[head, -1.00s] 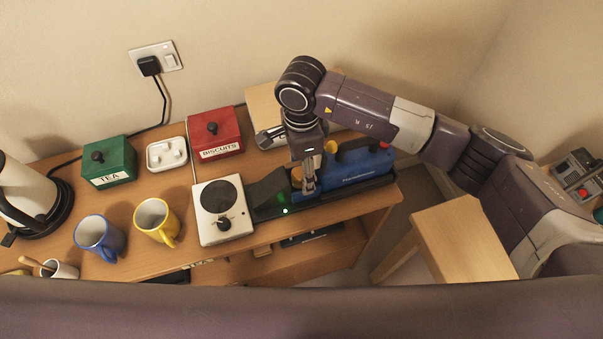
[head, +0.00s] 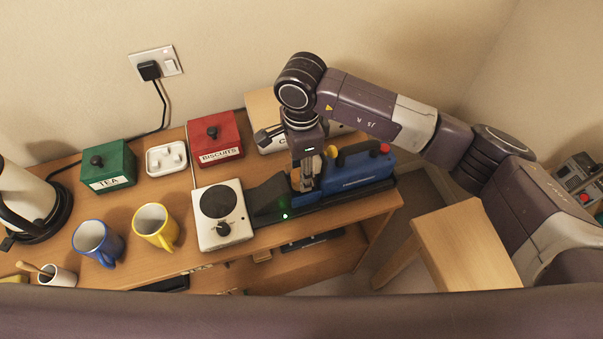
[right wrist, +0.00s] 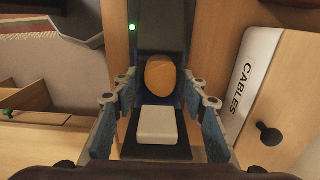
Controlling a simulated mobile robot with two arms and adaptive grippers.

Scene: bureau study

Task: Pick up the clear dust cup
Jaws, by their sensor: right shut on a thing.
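The blue hand vacuum (head: 357,174) lies in a long black tray (head: 345,197) at the right end of the desk. Its dark nozzle (head: 268,199) points left. The clear dust cup sits between nozzle and blue body, mostly hidden by my right gripper (head: 305,180) in the head view. In the right wrist view, a rounded orange-brown piece (right wrist: 162,76) and a pale block (right wrist: 157,125) show between the fingers of my right gripper (right wrist: 160,112). The fingers are shut on the cup from both sides; its clear walls are hard to make out. My left gripper is out of view.
A white hotplate (head: 221,230) stands just left of the nozzle. Red BISCUITS (head: 214,138) and green TEA (head: 108,167) boxes, mugs and a kettle (head: 25,200) are further left. A wooden stool (head: 465,245) stands at right.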

